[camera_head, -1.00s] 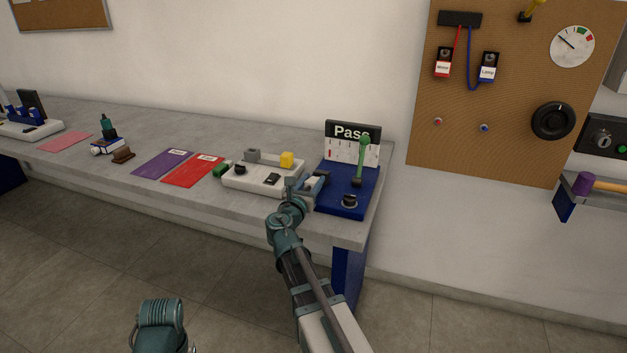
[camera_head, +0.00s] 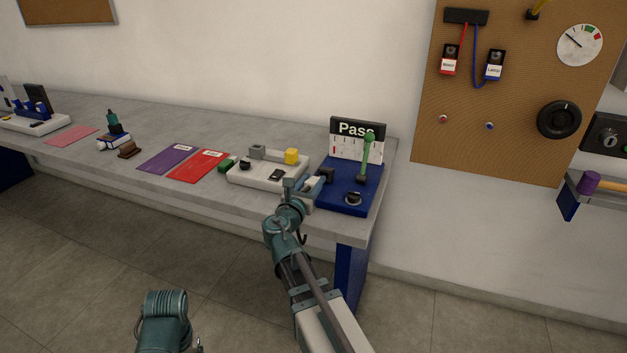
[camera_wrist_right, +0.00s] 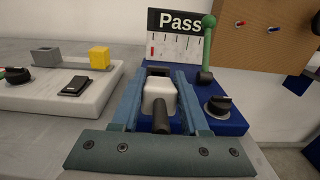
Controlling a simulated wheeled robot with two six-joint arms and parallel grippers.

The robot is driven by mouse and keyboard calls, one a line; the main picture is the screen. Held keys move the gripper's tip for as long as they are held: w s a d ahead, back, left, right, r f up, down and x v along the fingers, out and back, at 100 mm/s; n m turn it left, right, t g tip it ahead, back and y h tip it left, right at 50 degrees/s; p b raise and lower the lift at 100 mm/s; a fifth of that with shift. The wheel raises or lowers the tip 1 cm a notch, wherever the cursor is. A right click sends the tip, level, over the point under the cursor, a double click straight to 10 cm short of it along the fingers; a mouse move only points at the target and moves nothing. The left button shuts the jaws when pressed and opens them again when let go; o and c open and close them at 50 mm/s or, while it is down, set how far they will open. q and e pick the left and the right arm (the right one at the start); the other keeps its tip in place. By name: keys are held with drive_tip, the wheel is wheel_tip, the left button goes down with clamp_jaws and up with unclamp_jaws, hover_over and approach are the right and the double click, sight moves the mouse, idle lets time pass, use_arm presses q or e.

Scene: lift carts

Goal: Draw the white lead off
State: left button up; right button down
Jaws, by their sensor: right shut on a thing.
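The white lead's plug (camera_wrist_right: 160,97), with a short black cable end toward me, lies between the two blue fingers of my right gripper (camera_wrist_right: 160,105). The right gripper (camera_head: 309,187) is shut on it at the left edge of the blue board (camera_head: 345,197). A black block (camera_wrist_right: 158,70) stands just beyond the plug; I cannot tell if they touch. In the head view the plug is small and mostly hidden by the gripper. The board's sign (camera_head: 357,130) reads "Pass". Only part of my left arm shows at the bottom; its gripper is out of view.
The board also carries a green-topped lever (camera_head: 367,155) and a black knob (camera_head: 353,199). A white panel (camera_head: 265,181) with a yellow block stands close to the left. Red (camera_head: 199,166) and purple (camera_head: 167,159) sheets lie further left. The bench's front edge is near.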

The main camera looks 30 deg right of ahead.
drive_tip(key=shift+s+a+r, duration=0.1)
drive_tip(key=shift+r, duration=0.1)
idle(0.3)
drive_tip(key=shift+r+p, duration=2.95)
drive_tip(key=shift+p, duration=0.15)
